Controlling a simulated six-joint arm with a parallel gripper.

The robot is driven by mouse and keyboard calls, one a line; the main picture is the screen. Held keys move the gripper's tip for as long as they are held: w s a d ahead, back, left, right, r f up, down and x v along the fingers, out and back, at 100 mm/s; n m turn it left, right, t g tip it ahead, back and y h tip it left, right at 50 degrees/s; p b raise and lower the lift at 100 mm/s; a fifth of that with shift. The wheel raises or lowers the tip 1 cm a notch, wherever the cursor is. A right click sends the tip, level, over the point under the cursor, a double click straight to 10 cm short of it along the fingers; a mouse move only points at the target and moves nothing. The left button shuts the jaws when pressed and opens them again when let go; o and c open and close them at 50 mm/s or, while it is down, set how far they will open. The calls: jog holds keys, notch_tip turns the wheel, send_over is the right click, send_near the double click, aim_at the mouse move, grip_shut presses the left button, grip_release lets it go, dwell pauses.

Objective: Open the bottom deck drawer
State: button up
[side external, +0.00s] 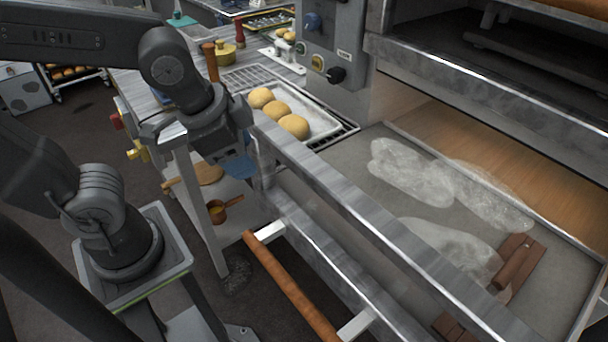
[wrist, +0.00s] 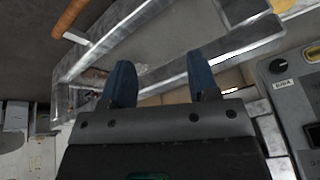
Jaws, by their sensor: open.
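The deck drawer (side external: 330,235) has a metal front with a long wooden bar handle (side external: 290,287) on pale brackets, in the lower middle of the side view. The handle's end also shows at the top left of the wrist view (wrist: 72,17). My gripper (side external: 240,167) is by the left end of the metal front, above and behind the handle's near end in the picture, and apart from the handle. In the wrist view its two blue fingers (wrist: 163,82) are spread with nothing held between them. The arm partly hides the gripper in the side view.
A grey floured surface (side external: 385,215) with brown blocks (side external: 515,262) lies behind the metal rail. Three buns sit on a tray (side external: 318,122) close to my gripper. A control panel (side external: 330,45) stands behind. A lower shelf (side external: 232,225) holds a small copper pan (side external: 218,212).

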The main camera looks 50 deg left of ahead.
jog(key=a+n, duration=0.1)
jog(key=a+r+n, duration=0.1)
jog(key=a+n, duration=0.1)
jog(key=s+a+r+n+t, duration=0.1)
jog(key=n, duration=0.1)
jog(key=shift+s+a+r, duration=0.1)
jog(key=shift+a+r, duration=0.1)
